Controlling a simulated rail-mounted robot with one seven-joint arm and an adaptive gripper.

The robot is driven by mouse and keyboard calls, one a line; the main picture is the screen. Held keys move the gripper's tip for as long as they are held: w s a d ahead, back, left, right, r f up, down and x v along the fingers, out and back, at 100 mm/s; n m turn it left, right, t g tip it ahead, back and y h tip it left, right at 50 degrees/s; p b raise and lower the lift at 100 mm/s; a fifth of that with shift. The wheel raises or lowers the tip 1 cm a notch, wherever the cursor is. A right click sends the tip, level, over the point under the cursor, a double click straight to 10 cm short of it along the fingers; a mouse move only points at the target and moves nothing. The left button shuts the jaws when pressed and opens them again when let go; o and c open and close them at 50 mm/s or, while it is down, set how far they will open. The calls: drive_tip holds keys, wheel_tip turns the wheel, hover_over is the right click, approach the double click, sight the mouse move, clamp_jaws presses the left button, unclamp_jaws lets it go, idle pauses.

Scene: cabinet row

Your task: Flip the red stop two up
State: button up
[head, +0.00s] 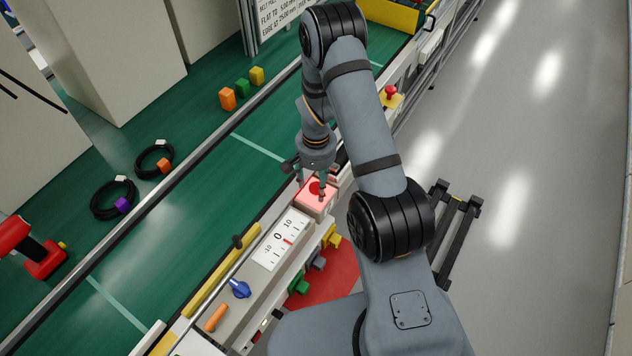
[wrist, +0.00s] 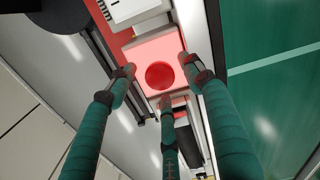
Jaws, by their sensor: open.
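A pale red box with a round red button (head: 315,187) sits on the console edge in the head view. The button also shows in the wrist view (wrist: 159,75), near the middle. No label shows, so I cannot tell whether it is stop two. My gripper (head: 311,188) points down at this box, its fingers spread and nothing held. In the wrist view the three green fingers of my gripper (wrist: 160,78) surround the button, apart from it. Whether the fingertips touch the box is unclear. A second red button (head: 390,91) stands on a yellow base farther along the rail.
A white scale plate (head: 282,240), a blue knob (head: 240,289) and an orange handle (head: 216,318) lie on the console near the box. Colored blocks (head: 242,87) and black cable coils (head: 113,198) rest on the green surface at left. The grey floor at right is open.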

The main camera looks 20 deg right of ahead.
drive_tip(key=shift+c, duration=0.4)
drive_tip(key=c, duration=1.1)
